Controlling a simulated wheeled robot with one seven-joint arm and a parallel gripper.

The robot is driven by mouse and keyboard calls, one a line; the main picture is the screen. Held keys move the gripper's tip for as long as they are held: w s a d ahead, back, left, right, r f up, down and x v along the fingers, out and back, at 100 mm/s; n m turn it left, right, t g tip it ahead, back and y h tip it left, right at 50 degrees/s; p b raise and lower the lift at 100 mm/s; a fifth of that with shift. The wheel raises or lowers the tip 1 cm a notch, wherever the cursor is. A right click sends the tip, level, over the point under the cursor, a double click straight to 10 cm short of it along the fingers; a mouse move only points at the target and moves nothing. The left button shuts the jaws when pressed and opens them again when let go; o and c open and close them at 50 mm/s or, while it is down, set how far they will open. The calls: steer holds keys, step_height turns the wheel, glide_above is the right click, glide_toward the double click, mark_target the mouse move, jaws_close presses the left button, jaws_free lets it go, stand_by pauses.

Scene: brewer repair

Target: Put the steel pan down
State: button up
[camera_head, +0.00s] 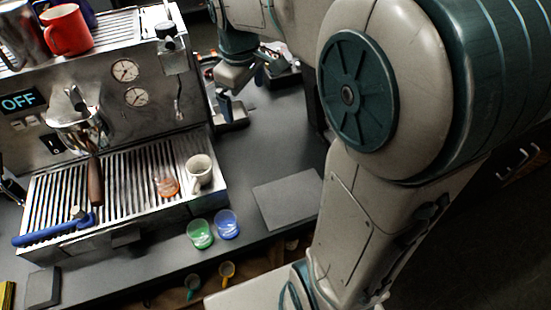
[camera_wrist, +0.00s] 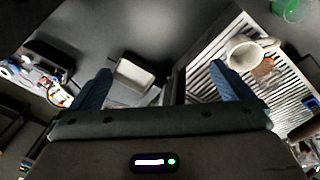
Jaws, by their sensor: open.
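The steel pan, a small shallow rectangular tray (camera_head: 238,118), rests on the dark counter to the right of the espresso machine. In the wrist view the steel pan (camera_wrist: 133,76) lies beyond and between my fingers, nearer the left one, with its lower part partly hidden. My gripper (camera_head: 243,92) is open, with its blue fingers (camera_wrist: 165,88) spread wide and nothing between them. It is above the pan; whether a finger touches it I cannot tell.
The espresso machine (camera_head: 113,68) stands at left, with a white cup (camera_head: 199,171) on its drip tray. Green (camera_head: 200,233) and blue (camera_head: 227,224) cups stand in front, beside a flat grey slab (camera_head: 288,199). A cluttered box (camera_wrist: 45,70) lies left in the wrist view. The counter between is clear.

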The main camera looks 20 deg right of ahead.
steer(key=s+f+m, duration=0.2)
steer(key=s+m, duration=0.1)
steer(key=s, duration=0.5)
steer(key=s+f+m+t, duration=0.1)
steer(key=s+m, duration=0.3)
steer(key=s, duration=0.4)
steer(key=shift+s+d+f+m+y, duration=0.3)
steer(key=shift+s+f, duration=0.1)
steer(key=shift+f, duration=0.2)
